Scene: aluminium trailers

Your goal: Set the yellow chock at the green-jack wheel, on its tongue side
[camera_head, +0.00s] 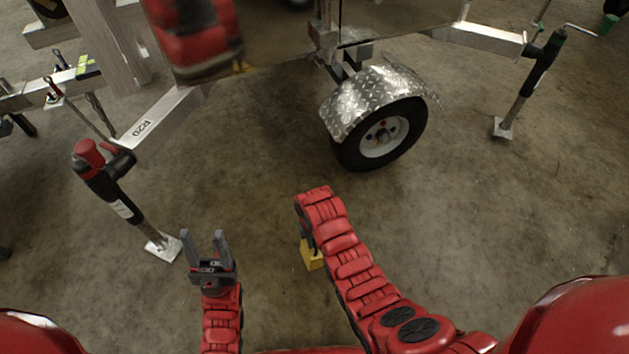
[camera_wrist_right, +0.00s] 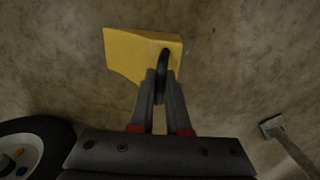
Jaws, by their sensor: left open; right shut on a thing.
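The wheel (camera_head: 385,133) stands under a diamond-plate fender, on the trailer whose beam runs right to the green-capped jack (camera_head: 541,72). The yellow chock (camera_head: 312,256) hangs at my right gripper (camera_head: 306,235), on the near side of the wheel and well apart from it. My arm partly hides this gripper in the head view. In the right wrist view, the gripper (camera_wrist_right: 160,92) is shut on the black handle of the chock (camera_wrist_right: 135,52). My left gripper (camera_head: 205,247) is open and empty, near the foot of the red-capped jack.
The red-capped jack (camera_head: 105,180) stands at left with its foot plate on the floor. A trailer beam marked R20 (camera_head: 150,123) rises behind it. Bare concrete lies between the chock and the wheel. The right wrist view shows a tyre (camera_wrist_right: 35,145) and a jack foot (camera_wrist_right: 271,126).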

